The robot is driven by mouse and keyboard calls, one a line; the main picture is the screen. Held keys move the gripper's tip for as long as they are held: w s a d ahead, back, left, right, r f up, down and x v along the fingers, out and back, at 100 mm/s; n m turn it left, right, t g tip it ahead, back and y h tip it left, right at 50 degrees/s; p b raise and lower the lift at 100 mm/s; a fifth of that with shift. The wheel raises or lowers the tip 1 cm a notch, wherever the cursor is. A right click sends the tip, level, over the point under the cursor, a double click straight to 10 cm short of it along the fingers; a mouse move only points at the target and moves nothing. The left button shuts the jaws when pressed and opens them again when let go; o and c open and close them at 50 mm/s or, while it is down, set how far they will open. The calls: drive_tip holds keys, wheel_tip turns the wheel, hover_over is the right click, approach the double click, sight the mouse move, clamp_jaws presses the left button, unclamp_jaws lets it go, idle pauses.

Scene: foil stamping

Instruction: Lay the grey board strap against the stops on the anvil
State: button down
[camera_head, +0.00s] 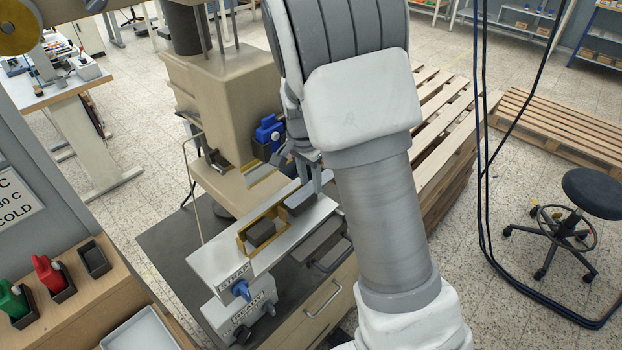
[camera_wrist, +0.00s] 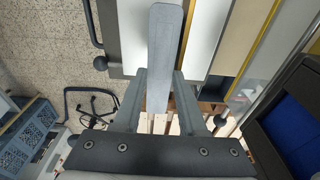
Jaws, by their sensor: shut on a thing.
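My gripper (camera_wrist: 160,76) is shut on the grey board strap (camera_wrist: 166,38), a flat, round-ended piece. The strap points away from the fingers over pale metal surfaces in the wrist view. In the head view my gripper (camera_head: 314,178) is partly hidden by my arm, above the far right end of a silver plate (camera_head: 222,258) labelled "STRAP". Brass edging (camera_head: 246,248) on this plate surrounds a dark grey block (camera_head: 263,232). Another dark grey piece (camera_head: 300,201) shows under my gripper; I cannot tell whether it is the strap. Contact between strap and stops cannot be seen.
A beige press body (camera_head: 225,110) stands close behind the plate, with a blue device (camera_head: 269,131) beside my gripper. Cables (camera_head: 482,150) hang at the right, near a stool (camera_head: 590,190) and wooden pallets (camera_head: 560,130).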

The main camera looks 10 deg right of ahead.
sight(304, 193)
drive_tip(key=shift+s+a+f, duration=0.3)
drive_tip(key=shift+f, duration=0.05)
drive_tip(key=shift+c, duration=1.9)
unclamp_jaws()
wheel_tip(304, 193, up, 18)
drive_tip(key=a, duration=0.1)
drive_tip(key=shift+s, duration=0.35)
drive_tip(key=shift+a, duration=0.1)
drive_tip(key=s+d+r+n+t+y, duration=0.1)
drive_tip(key=s+n+t, duration=0.3)
drive_tip(key=s+n, duration=0.7)
drive_tip(key=s+d+r, duration=0.1)
drive_tip(key=s, duration=1.2)
drive_tip(key=shift+d+t, duration=0.2)
drive_tip(key=shift+t, duration=0.2)
